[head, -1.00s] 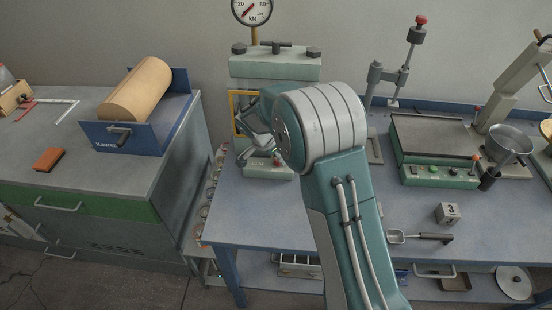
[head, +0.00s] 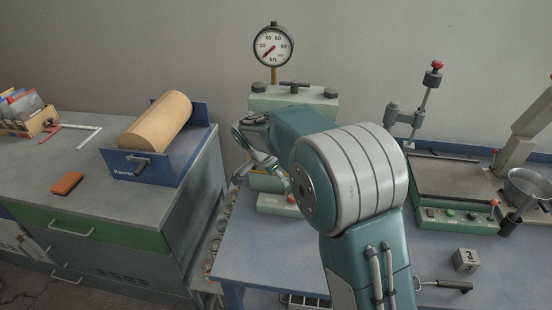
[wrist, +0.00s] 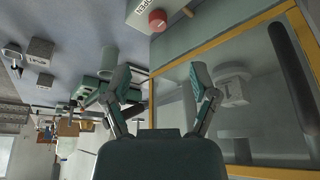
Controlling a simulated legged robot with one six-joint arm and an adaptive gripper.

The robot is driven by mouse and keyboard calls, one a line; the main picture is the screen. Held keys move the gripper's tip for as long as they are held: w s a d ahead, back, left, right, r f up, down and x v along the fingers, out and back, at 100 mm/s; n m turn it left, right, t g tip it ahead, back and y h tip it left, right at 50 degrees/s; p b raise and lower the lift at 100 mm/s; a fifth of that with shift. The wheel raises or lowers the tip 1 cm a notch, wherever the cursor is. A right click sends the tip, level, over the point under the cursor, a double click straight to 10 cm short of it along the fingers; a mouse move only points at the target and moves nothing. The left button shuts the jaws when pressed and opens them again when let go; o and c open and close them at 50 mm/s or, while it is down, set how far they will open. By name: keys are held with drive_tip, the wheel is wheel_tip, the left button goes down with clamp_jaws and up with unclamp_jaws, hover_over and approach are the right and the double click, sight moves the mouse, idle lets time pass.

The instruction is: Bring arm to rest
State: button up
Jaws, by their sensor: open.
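My gripper (head: 255,152) shows in the head view at the left end of my folded arm, in front of the press (head: 290,100) with the round kN gauge. In the wrist view my gripper (wrist: 160,88) has its two fingers spread apart with nothing between them. Behind the right finger is the press's yellow-framed clear guard (wrist: 240,85), with a grey part visible through it. I cannot tell the exact gap between finger and guard. My arm hides much of the press's front and right side in the head view.
A blue cradle holding a tan cylinder (head: 157,122) and an orange block (head: 67,183) are on the left cabinet. On the right of the blue bench are a green-fronted machine (head: 457,216), a metal bowl (head: 527,186) and a cube marked 3 (head: 466,260). A gap separates cabinet and bench.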

drive_tip(key=s+d+r+n+t+y, duration=0.1)
drive_tip(key=s+d+r+n, duration=0.25)
drive_tip(key=s+r, duration=0.3)
drive_tip(key=s+d+r+n+y, duration=0.1)
drive_tip(key=s+d+r+n, duration=0.1)
drive_tip(key=s+d+r, duration=0.4)
drive_tip(key=s+d+n+t+y, duration=0.1)
drive_tip(key=s+n, duration=0.5)
drive_tip(key=s, duration=1.3)
drive_tip(key=shift+s+d+r+t+y, duration=0.15)
drive_tip(key=shift+d+t+y, duration=0.35)
drive_tip(key=shift+d, duration=0.65)
